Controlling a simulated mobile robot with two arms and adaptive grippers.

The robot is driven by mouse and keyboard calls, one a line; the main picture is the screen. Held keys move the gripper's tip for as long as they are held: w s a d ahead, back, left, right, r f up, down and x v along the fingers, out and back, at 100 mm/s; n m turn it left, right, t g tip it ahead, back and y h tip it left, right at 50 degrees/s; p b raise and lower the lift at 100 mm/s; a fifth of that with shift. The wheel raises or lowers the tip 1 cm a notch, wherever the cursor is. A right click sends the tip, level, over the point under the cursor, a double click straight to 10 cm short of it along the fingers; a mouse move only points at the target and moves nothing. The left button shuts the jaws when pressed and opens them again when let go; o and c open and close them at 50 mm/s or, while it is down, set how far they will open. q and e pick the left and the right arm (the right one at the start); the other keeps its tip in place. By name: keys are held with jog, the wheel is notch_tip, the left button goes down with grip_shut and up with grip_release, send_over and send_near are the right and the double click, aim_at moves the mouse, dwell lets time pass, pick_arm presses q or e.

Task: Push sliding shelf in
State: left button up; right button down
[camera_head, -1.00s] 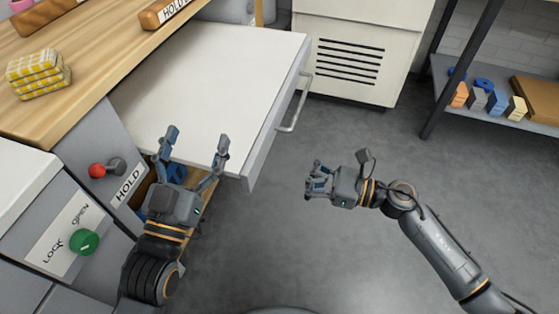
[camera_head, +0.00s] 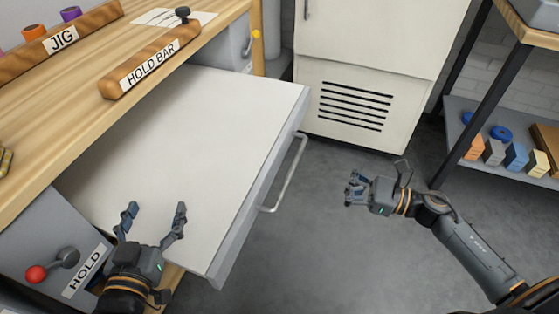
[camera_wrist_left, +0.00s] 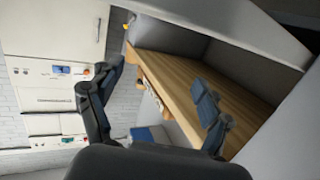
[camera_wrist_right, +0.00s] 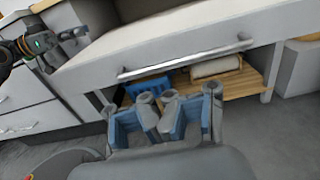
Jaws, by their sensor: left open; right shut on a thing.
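The white sliding shelf (camera_head: 190,140) stands pulled out from under the wooden bench. Its silver handle (camera_head: 290,175) is on the front face, and it also shows in the right wrist view (camera_wrist_right: 185,58). My left gripper (camera_head: 155,208) is open, with its fingers above or beside the shelf's near side; contact cannot be told. My right gripper (camera_head: 357,188) is over the floor in front of the shelf, apart from the handle. It is shut; what is between its fingers cannot be made out. A red-knobbed lever (camera_head: 52,266) sits by a HOLD label (camera_head: 84,270).
The bench top (camera_head: 60,130) carries a wooden HOLD BAR (camera_head: 150,62) and a JIG block (camera_head: 60,40). A cream cabinet (camera_head: 360,60) stands behind. A rack (camera_head: 500,170) with small blocks is at the right. The grey floor in front of the shelf is clear.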

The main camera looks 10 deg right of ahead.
aim_at(272, 165)
pick_arm(q)
jog(key=r, duration=0.1)
jog(key=r+t, duration=0.1)
jog(key=r, duration=0.1)
jog(key=shift+w+d+t+h+b, duration=0.2)
jog(key=shift+d+t+h+b, duration=0.1)
jog(key=shift+h, duration=0.1)
pick_arm(e)
jog(key=x, duration=1.2)
jog(key=shift+w+a, duration=0.15)
jog(key=shift+a, duration=0.05)
pick_arm(q)
jog(key=shift+r, duration=0.1)
pick_arm(e)
jog(key=shift+w+a, duration=0.1)
jog(key=shift+a, duration=0.1)
